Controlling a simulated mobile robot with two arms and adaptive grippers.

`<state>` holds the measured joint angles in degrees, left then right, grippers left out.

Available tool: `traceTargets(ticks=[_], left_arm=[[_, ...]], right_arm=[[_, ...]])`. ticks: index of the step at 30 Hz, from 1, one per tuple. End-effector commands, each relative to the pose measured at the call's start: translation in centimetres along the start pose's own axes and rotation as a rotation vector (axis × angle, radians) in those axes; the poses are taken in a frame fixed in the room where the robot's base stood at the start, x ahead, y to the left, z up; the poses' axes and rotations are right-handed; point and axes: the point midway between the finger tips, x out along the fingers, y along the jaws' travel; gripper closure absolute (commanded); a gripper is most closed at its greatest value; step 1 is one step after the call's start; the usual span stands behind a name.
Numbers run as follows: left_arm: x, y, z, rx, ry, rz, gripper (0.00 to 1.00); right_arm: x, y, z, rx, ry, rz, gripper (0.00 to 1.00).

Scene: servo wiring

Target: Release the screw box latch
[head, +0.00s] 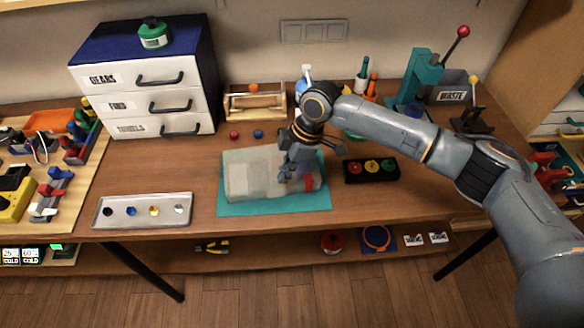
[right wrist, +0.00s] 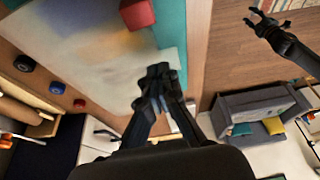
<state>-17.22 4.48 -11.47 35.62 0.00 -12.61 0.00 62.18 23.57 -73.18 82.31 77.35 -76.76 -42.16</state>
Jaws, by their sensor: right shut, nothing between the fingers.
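The screw box (head: 250,174) is a pale, cloudy box lying on the teal mat (head: 232,211). It also fills much of the right wrist view (right wrist: 90,45). A red block, which looks like the latch, is at its right end (head: 316,181) and shows at the top of the right wrist view (right wrist: 137,13). My right gripper (head: 287,178) is over the right half of the box. Its fingers are shut with nothing between them (right wrist: 160,75), apart from the red block in the picture. A dark gripper, seemingly my left (right wrist: 257,18), shows with spread fingers in the right wrist view.
A black block with coloured buttons (head: 371,170) sits right of the mat. A metal tray (head: 142,211) lies to the left. A drawer cabinet (head: 150,105) and a wooden holder (head: 254,103) stand behind. Bare table lies between tray and mat.

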Motion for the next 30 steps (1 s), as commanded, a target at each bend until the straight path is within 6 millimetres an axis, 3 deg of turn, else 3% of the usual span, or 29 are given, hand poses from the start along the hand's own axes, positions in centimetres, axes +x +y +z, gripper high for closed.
traceTargets(ticks=[1, 6, 12, 18, 30], left_arm=[[0.9, -0.1, 0.1, 0.001, 0.0, -0.001, 0.6], [1.8, -0.7, 0.2, 0.003, 0.0, -0.008, 0.6], [2.3, -0.2, 0.3, 0.001, -0.001, -0.002, 0.6], [2.4, 0.3, 0.2, -0.001, -0.001, 0.003, 0.6], [2.3, 0.1, 0.3, 0.0, -0.002, 0.001, 0.6]], right_arm=[[-1.2, 0.4, 0.4, 0.001, -0.001, 0.014, 1.0], [-5.0, 0.3, 0.4, 0.002, 0.0, 0.011, 1.0], [-7.8, 0.3, 0.3, 0.002, 0.0, 0.009, 1.0], [-8.7, 0.2, 0.3, 0.003, -0.001, 0.007, 1.0], [-8.7, 0.2, 0.3, 0.003, -0.001, 0.007, 1.0]])
